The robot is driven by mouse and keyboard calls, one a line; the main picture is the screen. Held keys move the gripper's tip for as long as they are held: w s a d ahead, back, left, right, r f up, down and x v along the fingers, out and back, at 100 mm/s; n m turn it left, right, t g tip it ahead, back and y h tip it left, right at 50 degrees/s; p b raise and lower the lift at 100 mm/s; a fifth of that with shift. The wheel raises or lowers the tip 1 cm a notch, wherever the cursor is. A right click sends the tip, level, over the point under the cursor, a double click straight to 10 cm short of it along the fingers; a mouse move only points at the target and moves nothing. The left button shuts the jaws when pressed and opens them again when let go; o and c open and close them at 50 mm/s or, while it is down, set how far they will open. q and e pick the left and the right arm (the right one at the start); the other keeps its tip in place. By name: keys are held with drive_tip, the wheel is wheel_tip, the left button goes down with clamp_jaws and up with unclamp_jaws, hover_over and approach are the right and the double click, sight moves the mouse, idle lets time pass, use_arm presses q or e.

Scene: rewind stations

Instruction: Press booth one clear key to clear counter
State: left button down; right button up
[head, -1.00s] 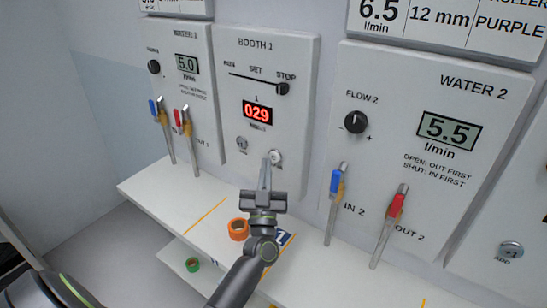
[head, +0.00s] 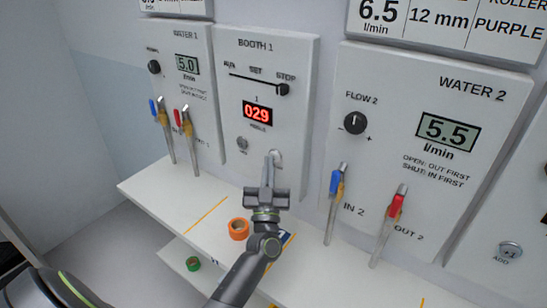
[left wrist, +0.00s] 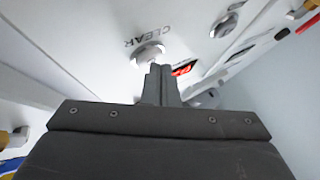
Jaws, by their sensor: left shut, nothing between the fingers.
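The Booth 1 panel (head: 265,60) stands upright on the wall, with a red counter display (head: 257,113) reading 029. Its round clear key (head: 278,155) is at the lower right of the panel, partly behind my fingers. In the left wrist view the key (left wrist: 148,52) sits beside the word CLEAR. My left gripper (head: 268,160) is shut and empty, its fingertips at the key. In the left wrist view the fingertips (left wrist: 160,72) overlap the key's edge; I cannot tell whether they touch it. My right gripper is not in view.
Another round key (head: 242,144) is left of the clear key. A slider (head: 282,89) is at STOP. Water 1 valves (head: 187,122) and Water 2 valves (head: 336,183) flank the panel. An orange tape roll (head: 238,229) lies on the white shelf (head: 160,188) below.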

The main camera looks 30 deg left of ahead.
use_arm(q)
drive_tip(key=shift+w, duration=0.15)
drive_tip(key=shift+r, duration=0.1)
idle(0.4)
drive_tip(key=shift+s+p, duration=0.45)
drive_tip(key=shift+s, duration=0.35)
drive_tip(key=s, duration=0.1)
drive_tip(key=s+p, duration=0.1)
drive_tip(key=s, duration=0.3)
drive_tip(key=shift+a+p, duration=0.25)
drive_tip(key=shift+p, duration=0.1)
drive_tip(key=shift+d, duration=0.1)
idle(0.3)
